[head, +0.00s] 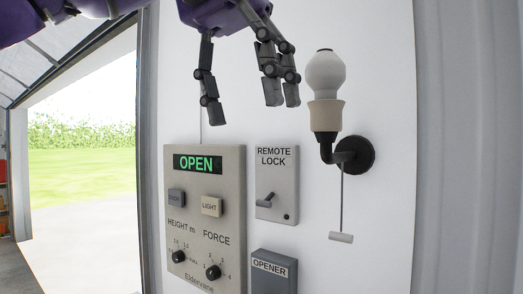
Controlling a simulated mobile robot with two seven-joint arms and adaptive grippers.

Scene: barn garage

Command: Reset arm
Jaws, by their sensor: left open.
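My left gripper (248,112) hangs down from the top of the head view. Its fingers are spread apart with nothing between them. It is in front of the white wall, above the control panel (206,232) and to the left of the light bulb (325,75). Its fingertips appear apart from the panel and the bulb. My left arm comes in from the upper left, and part of it is cut off by the picture's edge. My right gripper is not in view.
The panel's display (198,163) reads OPEN. A remote lock switch (276,186) and an opener box (273,271) are beside it. The bulb's wall holder (354,155) has a hanging pull handle (341,237). A wide doorway at left shows grass (80,175) outside.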

